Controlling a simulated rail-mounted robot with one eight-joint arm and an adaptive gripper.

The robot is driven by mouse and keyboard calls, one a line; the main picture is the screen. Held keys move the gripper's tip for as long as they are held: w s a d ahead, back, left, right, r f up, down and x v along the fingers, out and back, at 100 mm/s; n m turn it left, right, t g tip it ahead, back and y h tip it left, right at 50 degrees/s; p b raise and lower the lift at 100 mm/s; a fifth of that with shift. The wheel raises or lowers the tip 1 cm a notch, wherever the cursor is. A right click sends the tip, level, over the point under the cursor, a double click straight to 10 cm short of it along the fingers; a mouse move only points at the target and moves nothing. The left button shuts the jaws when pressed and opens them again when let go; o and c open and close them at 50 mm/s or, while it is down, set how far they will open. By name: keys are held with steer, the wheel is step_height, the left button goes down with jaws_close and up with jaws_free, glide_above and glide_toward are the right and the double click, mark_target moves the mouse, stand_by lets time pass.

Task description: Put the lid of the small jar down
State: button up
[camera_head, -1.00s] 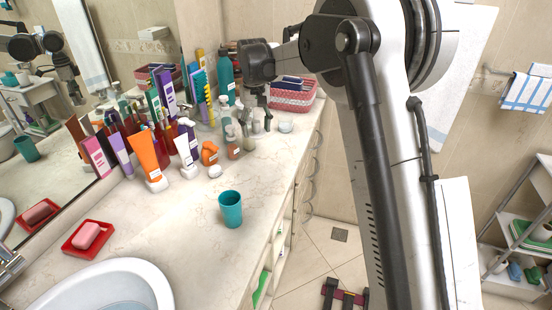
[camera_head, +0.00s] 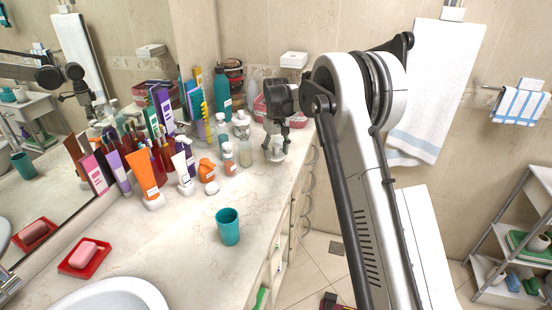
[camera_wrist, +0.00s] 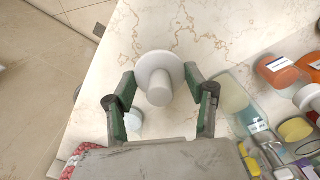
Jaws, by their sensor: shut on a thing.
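The white lid (camera_wrist: 160,74) has a wide round disc and a thick knob. I cannot tell whether the lid touches the counter. A pale round thing, likely the small jar (camera_wrist: 134,121), shows beside the left finger in the wrist view, partly hidden. It is hidden behind my gripper in the head view.
Bottles and tubes crowd the counter left of my gripper, including a pale bottle (camera_head: 246,150) and an orange bottle (camera_head: 207,170). A pink basket (camera_head: 263,108) stands behind. A teal cup (camera_head: 228,227) stands nearer. The counter (camera_head: 250,195) is bare between cup and gripper.

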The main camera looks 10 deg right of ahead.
mark_target(276, 155)
steer(key=shift+f, duration=1.6)
steer(key=shift+f, duration=0.15)
steer(key=o, duration=1)
steer(key=shift+c, duration=0.2)
